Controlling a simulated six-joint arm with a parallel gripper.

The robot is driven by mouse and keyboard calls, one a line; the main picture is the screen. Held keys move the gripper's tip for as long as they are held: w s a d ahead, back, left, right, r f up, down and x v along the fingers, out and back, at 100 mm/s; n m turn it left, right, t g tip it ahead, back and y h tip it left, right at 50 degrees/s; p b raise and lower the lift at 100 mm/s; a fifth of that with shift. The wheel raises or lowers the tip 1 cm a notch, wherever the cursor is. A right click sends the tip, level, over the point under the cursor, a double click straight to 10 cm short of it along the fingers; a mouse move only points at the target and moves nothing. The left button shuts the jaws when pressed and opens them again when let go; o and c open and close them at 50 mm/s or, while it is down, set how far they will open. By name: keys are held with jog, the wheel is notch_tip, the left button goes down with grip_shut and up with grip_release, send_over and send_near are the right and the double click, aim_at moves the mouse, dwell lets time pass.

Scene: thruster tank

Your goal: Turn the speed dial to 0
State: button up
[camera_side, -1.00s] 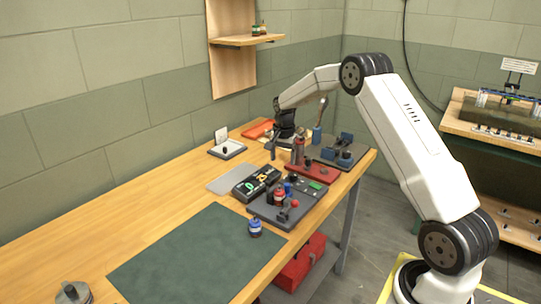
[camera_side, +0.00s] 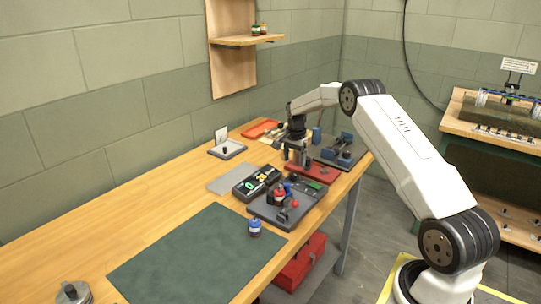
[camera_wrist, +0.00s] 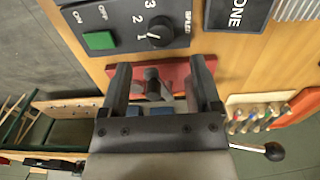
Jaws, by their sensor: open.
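The speed dial (camera_wrist: 159,32) is a black round knob on a dark panel (camera_wrist: 115,15), seen at the top of the wrist view. Numbers 1, 2 and 3 run along its left side and a "SPEED" label stands to its right. A pale mark on the knob faces roughly toward the 1; I see no 0. In the side view the dark panel (camera_side: 316,190) lies on the bench, and its dial is too small to read. The side view shows my gripper (camera_side: 298,163) above that base.
A grey post (camera_wrist: 154,88) on the red base stands between my fingers in the wrist view. A green switch (camera_wrist: 98,40) sits beside the dial. The green mat (camera_side: 190,255) is mostly clear.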

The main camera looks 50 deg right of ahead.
aim_at(294, 174)
jog(key=shift+f, duration=2.95)
grip_shut()
